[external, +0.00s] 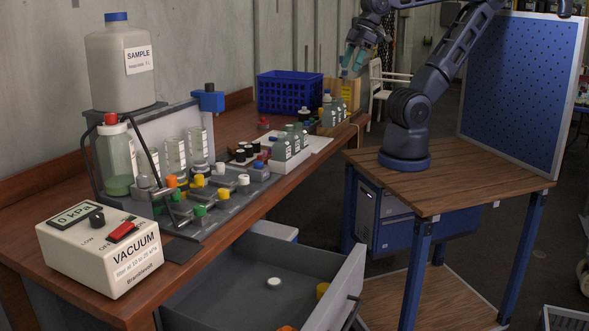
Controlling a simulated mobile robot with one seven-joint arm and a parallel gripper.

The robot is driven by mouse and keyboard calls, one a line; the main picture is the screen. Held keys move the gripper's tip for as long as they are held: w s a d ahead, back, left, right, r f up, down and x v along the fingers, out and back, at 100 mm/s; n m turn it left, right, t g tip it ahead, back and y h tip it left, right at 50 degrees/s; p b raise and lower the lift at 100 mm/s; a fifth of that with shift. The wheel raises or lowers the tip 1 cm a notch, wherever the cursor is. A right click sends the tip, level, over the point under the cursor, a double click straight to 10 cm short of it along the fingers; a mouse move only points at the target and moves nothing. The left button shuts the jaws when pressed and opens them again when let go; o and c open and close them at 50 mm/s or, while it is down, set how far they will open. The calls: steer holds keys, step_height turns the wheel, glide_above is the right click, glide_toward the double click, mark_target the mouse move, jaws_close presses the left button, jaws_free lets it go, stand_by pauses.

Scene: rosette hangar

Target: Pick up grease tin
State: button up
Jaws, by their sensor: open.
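My gripper (352,66) is open, with teal fingers, and hangs over the far right end of the wooden bench, near several bottles. I cannot tell for certain which thing is the grease tin. A small red round item (263,124) sits on the bench in front of the blue crate. The open drawer (215,288) below the bench holds a small white round item (273,282), a yellow item (322,290) by its right wall, and an orange item (287,328) cut off by the frame. My gripper is far from the drawer.
A blue crate (290,92) stands at the back of the bench (228,122). Bottles in a white rack (290,160) stand near the front edge. A vacuum box (100,252), a sample jug (120,68) and a capped-vial rack (215,205) fill the left. A blue pegboard (525,85) stands at right.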

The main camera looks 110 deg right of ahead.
steer(key=shift+o, duration=1.4)
steer(key=w+d+f+m+g+h, duration=0.1)
steer(key=w+d+f+m, duration=0.3)
steer(key=w+d, duration=0.65)
steer(key=w+d+f+m+h, duration=0.15)
steer(key=w+d+m, duration=0.5)
steer(key=d, duration=0.75)
steer(key=m+g+h, duration=0.2)
steer(key=m+g, duration=0.1)
steer(key=m, duration=0.3)
glide_toward(263, 118)
steer(key=shift+x, duration=5.85)
steer(key=shift+s+d+r, duration=0.15)
